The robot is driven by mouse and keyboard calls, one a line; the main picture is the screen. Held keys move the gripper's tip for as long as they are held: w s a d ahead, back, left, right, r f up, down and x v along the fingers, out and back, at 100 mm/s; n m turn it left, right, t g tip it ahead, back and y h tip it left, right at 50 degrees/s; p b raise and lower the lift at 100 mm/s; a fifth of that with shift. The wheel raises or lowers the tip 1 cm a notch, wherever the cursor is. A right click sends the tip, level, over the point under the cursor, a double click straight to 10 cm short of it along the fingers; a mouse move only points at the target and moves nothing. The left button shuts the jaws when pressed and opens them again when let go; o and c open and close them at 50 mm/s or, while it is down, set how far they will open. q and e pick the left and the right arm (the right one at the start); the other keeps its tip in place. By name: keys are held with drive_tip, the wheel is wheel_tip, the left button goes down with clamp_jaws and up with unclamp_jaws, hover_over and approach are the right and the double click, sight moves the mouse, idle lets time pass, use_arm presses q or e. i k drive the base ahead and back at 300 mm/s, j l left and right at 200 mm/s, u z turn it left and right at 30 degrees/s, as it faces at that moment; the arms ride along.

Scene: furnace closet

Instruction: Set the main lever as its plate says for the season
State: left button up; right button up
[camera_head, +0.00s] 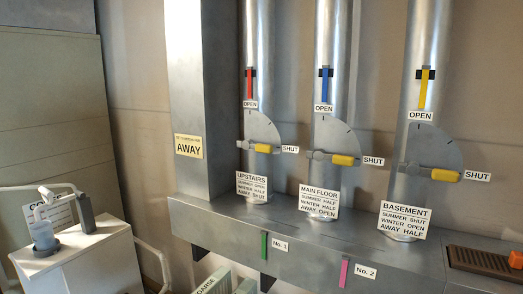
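The main floor lever is on the middle pipe. Its yellow handle (346,160) points right, level, beside the SHUT label (373,161). The grey quarter-disc dial (336,136) rises behind it, and the OPEN label (324,108) is above, below a blue tag (324,87). The MAIN FLOOR plate (319,200) appears to read summer half, winter half, away open. A yellow sign on the left duct (189,147) has small print and the large word AWAY. Neither of my grippers is in view.
The upstairs lever (263,148) and basement lever (445,175) flank it, both level at SHUT. A grey duct ledge (308,241) runs below, with green and pink strips. A brown grille (483,262) is at right, and a white cabinet (82,262) at left.

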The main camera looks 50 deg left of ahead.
sight(319, 155)
drive_tip(key=u, duration=1.5)
